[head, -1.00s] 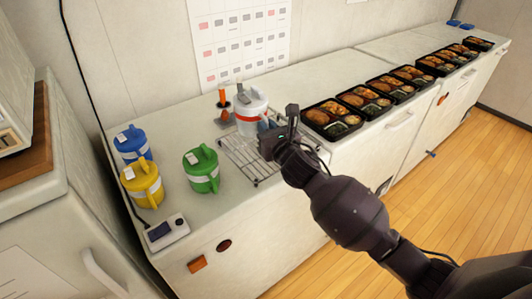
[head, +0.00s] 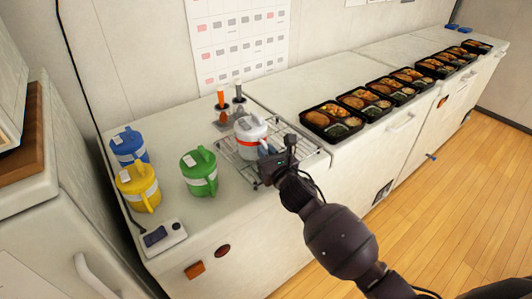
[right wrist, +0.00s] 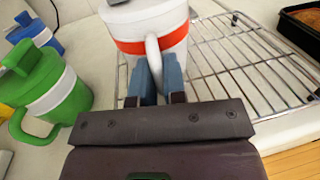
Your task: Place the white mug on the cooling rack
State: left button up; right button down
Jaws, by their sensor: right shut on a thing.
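The white mug (head: 250,139) has a red band and a white lid. It appears upright at the left part of the wire cooling rack (head: 302,151). My right gripper (head: 267,152) is shut on the mug's handle from the near side. In the right wrist view, the blue fingertips (right wrist: 158,84) close around the handle of the mug (right wrist: 142,20), with the rack's wires (right wrist: 240,60) around and to the right of it. The mug's base is hidden, so I cannot tell whether it touches the wires. My left gripper is not in view.
Green (head: 199,172), yellow (head: 138,186) and blue (head: 129,146) mugs stand left of the rack. A small holder with two upright tools (head: 228,115) stands behind it. Several bento trays (head: 332,121) line the counter to the right. A small device (head: 164,236) lies at the front left.

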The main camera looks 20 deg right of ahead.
jog(key=c, duration=1.6)
grip_release()
jog(key=shift+f, duration=0.1)
jog(key=o, duration=0.4)
jog(key=shift+r, duration=0.2)
jog(key=s, duration=0.4)
jog(key=s+d, duration=0.1)
jog(key=s, duration=0.3)
jog(key=s+d, duration=0.1)
jog(key=s, duration=0.3)
jog(key=s+d+f+n+g+h, duration=0.1)
jog(key=s+d+f+n+g, duration=0.1)
jog(key=s+f+n, duration=0.4)
jog(key=s+d+f+n+g+h, duration=0.1)
jog(key=s+f+n, duration=0.5)
jog(key=n, duration=1.1)
jog(key=s+d+f+n+g+h, duration=0.1)
jog(key=s+d+f+n+g, duration=0.2)
jog(key=n, duration=0.9)
jog(key=shift+s+d+f, duration=0.25)
jog(key=shift+s+f, duration=0.4)
jog(key=shift+s, duration=0.2)
jog(key=shift+s+d+f, duration=0.3)
jog(key=shift+s+f, duration=0.3)
jog(key=shift+s, duration=0.25)
jog(key=shift+s+d+f, duration=0.25)
jog(key=shift+s+f, duration=0.4)
jog(key=shift+s, duration=0.2)
